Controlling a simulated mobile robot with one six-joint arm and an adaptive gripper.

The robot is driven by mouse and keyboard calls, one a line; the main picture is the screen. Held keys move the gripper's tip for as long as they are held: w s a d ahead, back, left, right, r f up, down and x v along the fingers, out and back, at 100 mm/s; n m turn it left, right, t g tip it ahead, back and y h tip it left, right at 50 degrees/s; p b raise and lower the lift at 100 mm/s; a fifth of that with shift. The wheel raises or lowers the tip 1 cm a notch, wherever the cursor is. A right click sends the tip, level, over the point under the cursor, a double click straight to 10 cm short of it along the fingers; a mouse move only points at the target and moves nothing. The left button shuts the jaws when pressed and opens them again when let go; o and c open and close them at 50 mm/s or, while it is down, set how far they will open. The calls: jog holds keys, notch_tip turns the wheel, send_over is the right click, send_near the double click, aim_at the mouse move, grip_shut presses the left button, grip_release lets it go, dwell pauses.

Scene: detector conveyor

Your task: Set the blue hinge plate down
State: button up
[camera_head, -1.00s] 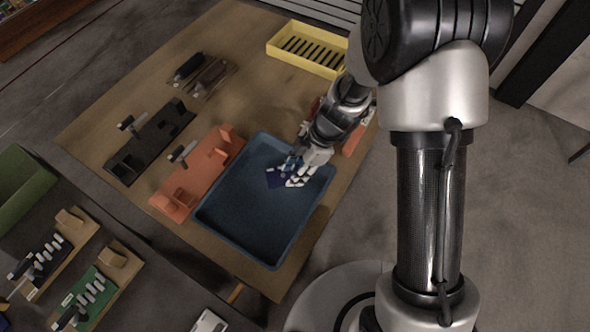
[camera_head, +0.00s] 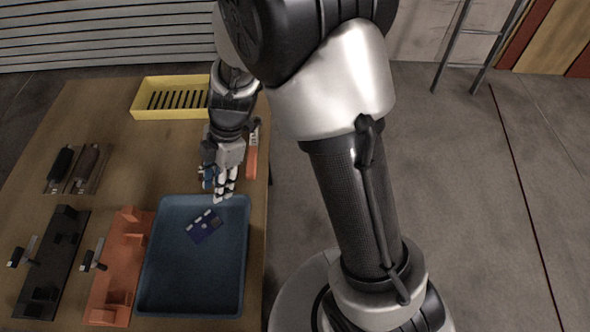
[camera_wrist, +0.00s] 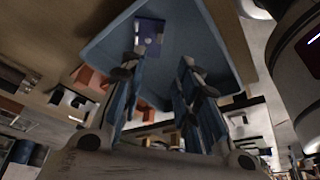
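The blue hinge plate (camera_head: 204,226) lies flat in the far part of the blue tray (camera_head: 195,270), with pale marks along one edge. In the wrist view the plate (camera_wrist: 149,30) shows beyond my fingers, against the tray floor (camera_wrist: 185,40). My gripper (camera_head: 218,187) is over the tray's far edge, apart from the plate. In the wrist view its two fingers (camera_wrist: 160,72) are spread with a gap between them and hold nothing.
An orange fixture (camera_head: 120,268) and a black fixture (camera_head: 50,265) stand left of the tray. Two dark parts (camera_head: 75,168) lie farther back. A yellow slotted bin (camera_head: 168,100) is at the table's back. An orange piece (camera_head: 252,155) sits right of my gripper.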

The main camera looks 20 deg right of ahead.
jog(key=s+d+r+m+t+h, duration=0.1)
jog(key=s+d+r+m+t, duration=0.1)
jog(key=s+d+r+m, duration=0.45)
jog(key=s+d+r+m+t+h, duration=0.15)
jog(key=r+m, duration=0.25)
jog(key=r, duration=0.5)
jog(key=s+d+r+m+t+h, duration=0.1)
jog(key=s+d+r+m+t, duration=0.1)
jog(key=s+d+r+m, duration=0.2)
jog(key=s+d+m, duration=0.3)
jog(key=s+m, duration=0.2)
jog(key=m, duration=0.2)
jog(key=shift+d+r+t+h, duration=0.15)
jog(key=shift+d+t+h, duration=0.05)
jog(key=shift+t+h, duration=0.15)
